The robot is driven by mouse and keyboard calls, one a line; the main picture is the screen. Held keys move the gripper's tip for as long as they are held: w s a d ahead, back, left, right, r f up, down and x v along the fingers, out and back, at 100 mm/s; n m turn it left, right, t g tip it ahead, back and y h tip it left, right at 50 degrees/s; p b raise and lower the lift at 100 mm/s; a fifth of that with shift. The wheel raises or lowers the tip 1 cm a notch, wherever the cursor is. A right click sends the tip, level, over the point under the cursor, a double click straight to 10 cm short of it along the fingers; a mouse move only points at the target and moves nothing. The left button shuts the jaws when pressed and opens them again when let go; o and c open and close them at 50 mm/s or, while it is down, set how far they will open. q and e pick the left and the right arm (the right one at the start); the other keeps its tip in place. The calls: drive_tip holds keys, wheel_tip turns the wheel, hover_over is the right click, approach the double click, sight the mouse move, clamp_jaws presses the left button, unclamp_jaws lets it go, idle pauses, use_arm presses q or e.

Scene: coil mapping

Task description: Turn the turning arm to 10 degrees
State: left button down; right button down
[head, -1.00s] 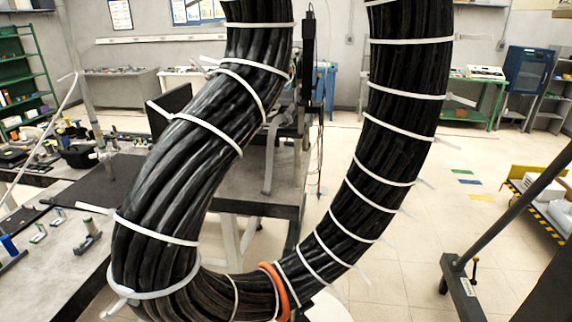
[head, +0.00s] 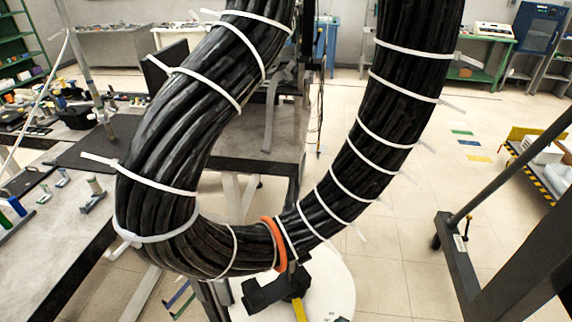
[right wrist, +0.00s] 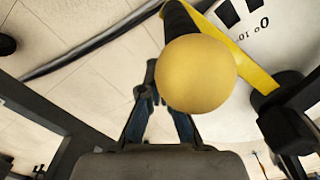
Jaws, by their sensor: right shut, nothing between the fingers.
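In the right wrist view a yellow ball knob (right wrist: 196,74) sits just above the middle. A dark bar (right wrist: 180,22) runs up from it. A yellow strip (right wrist: 243,64) lies beside it, over a white dial (right wrist: 285,50) with black marks and figures including 10. I cannot read the angle. My right gripper (right wrist: 150,80) is shut and empty; its tips show left of the knob, which hides part of one finger. I cannot tell whether they touch. In the head view the white round plate (head: 335,285) carries a black part (head: 268,291) and a yellow strip (head: 299,309). My left gripper is not in view.
A thick black cable coil (head: 190,130) with white ties and an orange ring (head: 273,245) fills the middle of the head view. A workbench (head: 35,240) with small tools stands left. A dark metal frame (head: 460,265) stands right. Pale floor (head: 400,270) lies between.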

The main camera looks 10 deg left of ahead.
drive_tip(key=shift+s+a, duration=0.1)
drive_tip(key=shift+a, duration=0.05)
drive_tip(key=shift+s+a+p, duration=0.25)
drive_tip(key=shift+s+a, duration=0.05)
drive_tip(key=shift+a, duration=0.25)
drive_tip(key=shift+s+a+p, duration=0.2)
drive_tip(key=shift+s+a, duration=0.1)
drive_tip(key=shift+a, duration=0.35)
drive_tip(key=shift+s+a, duration=0.55)
drive_tip(key=shift+a, duration=0.35)
drive_tip(key=shift+p, duration=0.3)
drive_tip(key=r+p, duration=0.4)
drive_tip(key=d+r+p, duration=0.1)
drive_tip(key=r+p, duration=0.3)
drive_tip(key=w+d+r+p, duration=0.1)
drive_tip(key=r+p, duration=0.3)
drive_tip(key=shift+d+p, duration=0.25)
drive_tip(key=shift+p, duration=0.15)
